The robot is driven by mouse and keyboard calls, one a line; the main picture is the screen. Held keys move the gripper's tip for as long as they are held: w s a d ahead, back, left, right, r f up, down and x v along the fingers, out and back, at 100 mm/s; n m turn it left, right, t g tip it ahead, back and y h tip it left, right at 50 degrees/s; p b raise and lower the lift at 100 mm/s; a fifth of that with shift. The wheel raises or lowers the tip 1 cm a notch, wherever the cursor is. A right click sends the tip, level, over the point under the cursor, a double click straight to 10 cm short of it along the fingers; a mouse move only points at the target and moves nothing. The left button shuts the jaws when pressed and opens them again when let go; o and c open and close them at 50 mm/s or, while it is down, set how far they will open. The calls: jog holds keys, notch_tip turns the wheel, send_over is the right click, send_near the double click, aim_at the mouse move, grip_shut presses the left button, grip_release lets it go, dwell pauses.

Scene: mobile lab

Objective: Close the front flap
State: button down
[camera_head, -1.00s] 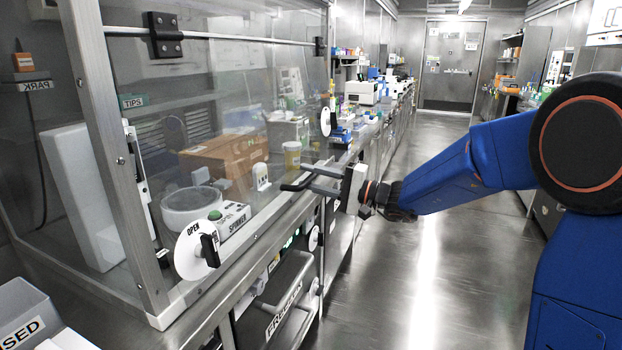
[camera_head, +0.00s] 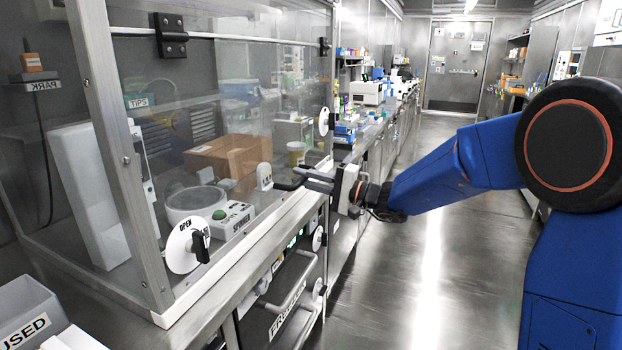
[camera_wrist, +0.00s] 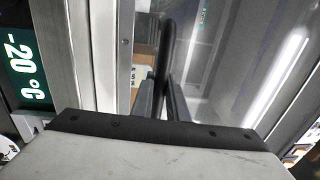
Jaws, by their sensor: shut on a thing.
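The front flap (camera_head: 255,100) is a clear pane hung from black hinges along the top of a metal-framed cabinet. It hangs down close to the front frame; I cannot tell if its lower edge touches. Its black bar handle (camera_head: 288,186) is low on the pane. My gripper (camera_head: 306,178) reaches in from the right and is shut on this handle. In the wrist view, the two grey fingers (camera_wrist: 163,90) sit on either side of the dark handle (camera_wrist: 167,45), with the pane (camera_wrist: 225,45) behind it.
A white dial marked OPEN (camera_head: 187,246) is at the lower left corner, another white knob (camera_head: 323,121) at the right post. Inside are a spinner (camera_head: 228,218) and a cardboard box (camera_head: 225,155). A grey bin (camera_head: 22,300) stands at lower left. The aisle floor (camera_head: 440,270) is clear.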

jog(key=shift+a, duration=0.1)
jog(key=c, duration=1.7)
grip_release()
jog(key=shift+a, duration=0.15)
jog(key=shift+c, duration=0.2)
jog(key=v, duration=1.7)
jog(key=shift+d, duration=0.2)
jog(key=shift+f, duration=0.1)
